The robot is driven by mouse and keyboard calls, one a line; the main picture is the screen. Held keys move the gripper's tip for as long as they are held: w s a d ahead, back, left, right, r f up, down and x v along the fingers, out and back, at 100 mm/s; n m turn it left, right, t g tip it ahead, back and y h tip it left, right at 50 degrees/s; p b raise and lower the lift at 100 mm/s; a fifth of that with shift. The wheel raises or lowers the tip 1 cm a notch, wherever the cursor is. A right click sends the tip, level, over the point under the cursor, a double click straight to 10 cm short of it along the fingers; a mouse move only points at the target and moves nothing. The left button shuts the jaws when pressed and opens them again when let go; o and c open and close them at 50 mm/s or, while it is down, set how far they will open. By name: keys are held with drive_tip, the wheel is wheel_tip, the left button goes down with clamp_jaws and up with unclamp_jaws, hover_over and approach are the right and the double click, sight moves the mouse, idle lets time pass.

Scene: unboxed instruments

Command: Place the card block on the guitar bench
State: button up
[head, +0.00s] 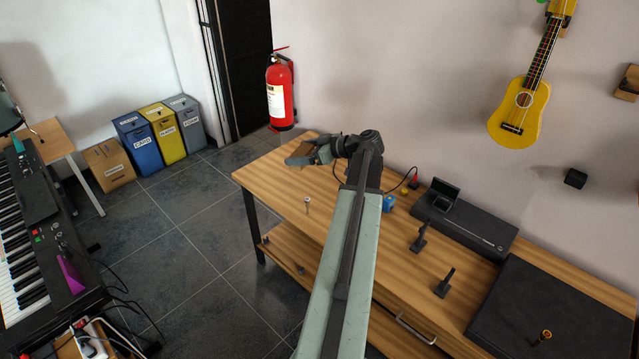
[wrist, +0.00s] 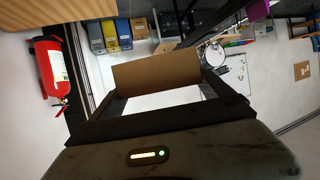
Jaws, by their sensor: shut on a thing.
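The card block (head: 298,156) is a small brown piece at the end of my arm in the head view. In the wrist view the brown block (wrist: 155,72) sits between the dark fingers. My gripper (head: 318,151) is shut on it, over the far left end of the guitar bench (head: 272,178), a wooden-topped bench. I cannot tell whether the block touches the top or is held above it. My arm hides part of the bench.
A small blue item (head: 388,203), a black case (head: 468,226) and dark stands (head: 420,238) are on the bench. A pale peg-like item (head: 307,204) is near its front edge. A yellow ukulele (head: 519,112) hangs above. The bench's left end looks mostly clear.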

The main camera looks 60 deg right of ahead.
drive_tip(key=s+f+m+h+b, duration=0.1)
drive_tip(key=s+f+b, duration=0.5)
drive_tip(key=f+b, duration=0.5)
drive_tip(key=s+f+m+h+b, duration=0.1)
drive_tip(key=s+f+b, duration=0.5)
drive_tip(key=f+b, duration=0.5)
drive_tip(key=s+a+f+m+h+b, duration=0.1)
drive_tip(key=s+f+h+b, duration=0.1)
drive_tip(key=s+f+b, duration=0.5)
wheel_tip(320, 180, down, 4)
drive_tip(key=shift+r+m+b, duration=0.1)
drive_tip(key=shift+m+b, duration=0.2)
drive_tip(key=shift+b, duration=1.6)
drive_tip(key=shift+s+f, duration=0.2)
drive_tip(key=shift+r, duration=0.15)
